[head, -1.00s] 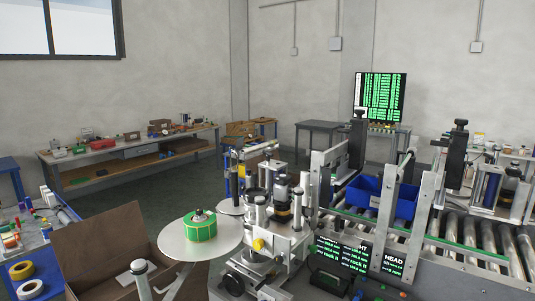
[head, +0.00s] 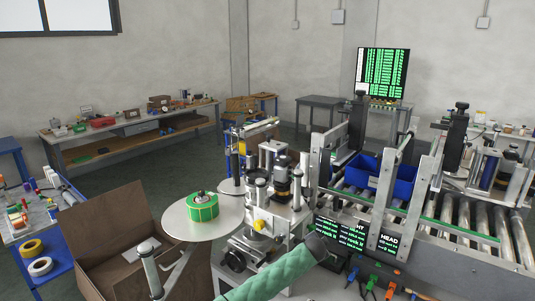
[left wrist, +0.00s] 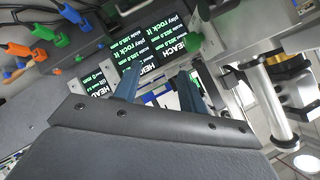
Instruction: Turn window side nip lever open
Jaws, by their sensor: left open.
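My right gripper is not in view.
Small screens with green and white text (head: 345,232) sit just beyond the arm's end. Orange and green plug-like parts (left wrist: 60,35) with black cables lie nearby. A roller conveyor (head: 465,215) with a blue bin (head: 400,178) is right; a round disc (head: 180,222) carries a green roll.

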